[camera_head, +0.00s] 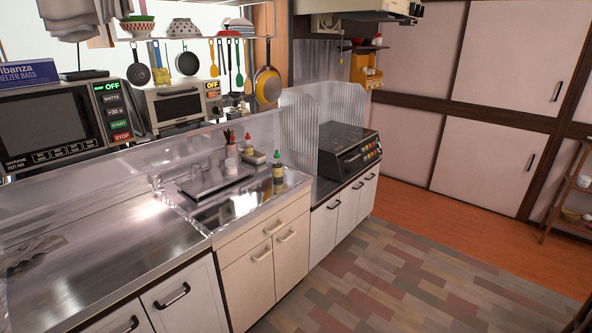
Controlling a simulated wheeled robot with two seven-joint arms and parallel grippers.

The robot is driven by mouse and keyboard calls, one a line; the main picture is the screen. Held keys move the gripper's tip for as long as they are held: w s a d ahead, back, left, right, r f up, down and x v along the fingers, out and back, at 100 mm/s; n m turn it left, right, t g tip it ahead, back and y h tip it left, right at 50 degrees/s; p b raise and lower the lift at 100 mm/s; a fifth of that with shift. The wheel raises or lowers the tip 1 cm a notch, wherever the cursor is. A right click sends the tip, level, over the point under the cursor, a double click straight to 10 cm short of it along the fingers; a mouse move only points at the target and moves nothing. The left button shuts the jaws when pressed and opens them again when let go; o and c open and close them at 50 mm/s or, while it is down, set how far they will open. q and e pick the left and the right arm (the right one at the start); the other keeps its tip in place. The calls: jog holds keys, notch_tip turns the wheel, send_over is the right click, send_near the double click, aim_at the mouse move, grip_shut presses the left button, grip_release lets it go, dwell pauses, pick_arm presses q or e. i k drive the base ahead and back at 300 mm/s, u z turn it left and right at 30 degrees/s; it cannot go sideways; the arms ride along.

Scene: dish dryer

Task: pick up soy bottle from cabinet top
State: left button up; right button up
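A small dark bottle with a pale label and a green top (278,172) stands upright at the right end of the steel counter, by the sink's edge. It looks like the soy bottle, but its label is too small to read. A second small bottle with a red top (249,145) stands behind it to the left, near the back wall. Neither of my grippers shows in this view, and nothing is touching the bottles.
A utensil cup (231,158) and a dark tray (216,184) are left of the bottles. Corrugated splash guards (299,128) and a black stove (348,150) stand to the right. A microwave (66,124) is at far left. The patterned floor before the cabinets is clear.

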aim_at(276, 162)
jog(key=z, duration=1)
jog(key=i, duration=1.45)
jog(key=u, duration=2.7)
